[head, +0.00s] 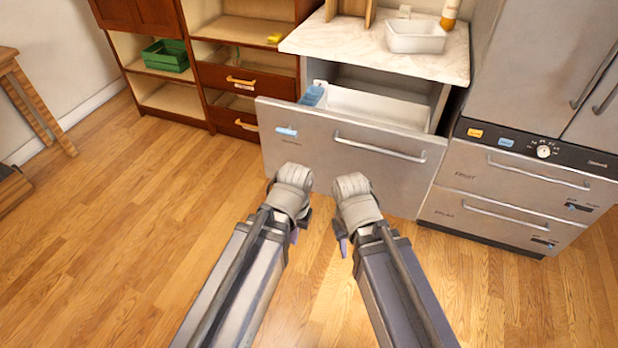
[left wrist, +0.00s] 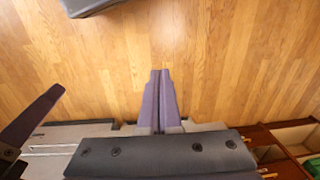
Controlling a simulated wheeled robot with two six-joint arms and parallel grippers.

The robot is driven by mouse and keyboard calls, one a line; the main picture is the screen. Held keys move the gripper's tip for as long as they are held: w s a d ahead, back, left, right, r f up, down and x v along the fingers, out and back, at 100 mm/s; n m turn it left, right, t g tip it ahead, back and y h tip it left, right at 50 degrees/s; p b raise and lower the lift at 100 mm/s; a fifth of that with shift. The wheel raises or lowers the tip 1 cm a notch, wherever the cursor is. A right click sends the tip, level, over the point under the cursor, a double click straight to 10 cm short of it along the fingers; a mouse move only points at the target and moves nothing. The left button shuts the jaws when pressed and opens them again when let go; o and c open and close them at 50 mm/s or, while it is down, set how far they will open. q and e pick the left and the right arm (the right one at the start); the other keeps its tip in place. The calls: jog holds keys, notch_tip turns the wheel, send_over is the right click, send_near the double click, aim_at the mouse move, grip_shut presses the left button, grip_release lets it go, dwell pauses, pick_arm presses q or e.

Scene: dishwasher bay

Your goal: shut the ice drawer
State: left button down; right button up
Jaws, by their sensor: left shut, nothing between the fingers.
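The open drawer (head: 340,150) under the marble counter is pulled well out. It has a grey metal front, a long bar handle (head: 380,147) and a small blue label; its lettering is too small to read. A white bin (head: 370,105) and a blue item (head: 312,95) show inside it. My left gripper (head: 294,236) hangs in front of the drawer front, fingers pointing down; in the left wrist view its purple fingers (left wrist: 160,100) are together and empty. My right gripper (head: 342,245) hangs beside it, also fingers down, its opening unclear. Contact with the drawer cannot be told.
A grey fridge with closed drawers (head: 520,180) stands right of the open drawer. A wooden cabinet (head: 245,85) with a green crate (head: 166,55) stands to the left. A white tub (head: 415,38) sits on the counter (head: 350,45).

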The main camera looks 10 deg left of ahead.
pick_arm(q)
jog(key=w+a+f+n+t+h+b, duration=0.1)
jog(key=w+a+f+b, duration=0.1)
jog(key=f+b, duration=0.85)
jog(key=w+a+f+n+h+b, duration=0.1)
jog(key=w+a+f+n+b, duration=0.1)
jog(key=f+b, duration=0.8)
jog(key=w+d+f+n+t+h+b, duration=0.3)
jog(key=w+f+n+b, duration=0.1)
jog(key=w+f+b, duration=0.15)
jog(key=w+d+r+n+t+h, duration=0.45)
jog(key=w+r+n+t, duration=0.35)
jog(key=r+n, duration=0.45)
jog(key=w+a+r+n+t+y, duration=0.3)
jog(key=w+a+r+n+t, duration=0.2)
jog(key=n, duration=1.1)
jog(key=shift+a+r+y, duration=0.35)
jog(key=shift+a+r, duration=0.35)
jog(key=shift+r, duration=0.15)
